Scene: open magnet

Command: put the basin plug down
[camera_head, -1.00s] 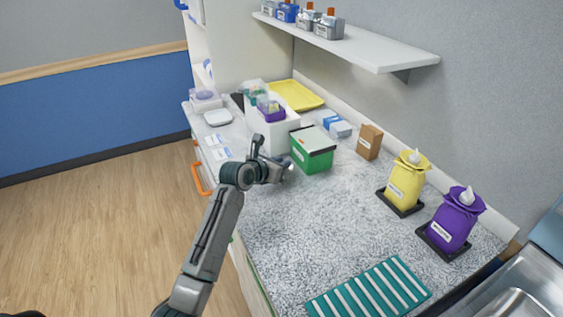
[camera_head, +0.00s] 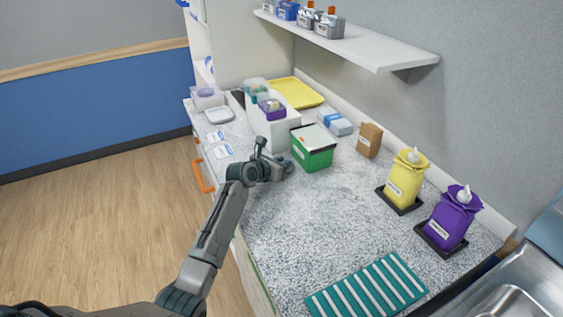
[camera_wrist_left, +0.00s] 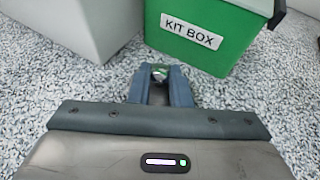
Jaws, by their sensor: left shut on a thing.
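My left gripper (camera_head: 284,168) is over the speckled counter (camera_head: 320,215), just in front of the green kit box (camera_head: 312,158). In the left wrist view the two fingertips (camera_wrist_left: 160,82) are closed on a small shiny, metallic piece, the basin plug (camera_wrist_left: 158,72). Only its top shows between the fingers; the rest is hidden. The green box (camera_wrist_left: 205,30), labelled KIT BOX, stands just beyond the fingers to the right. I cannot tell whether the plug touches the counter. My right gripper is out of view.
A white bin (camera_head: 277,130) stands behind and left of the kit box. A brown box (camera_head: 369,140), yellow bag (camera_head: 406,180) and purple bag (camera_head: 448,220) line the wall side. A teal striped mat (camera_head: 368,290) lies near the sink (camera_head: 515,295). The middle counter is clear.

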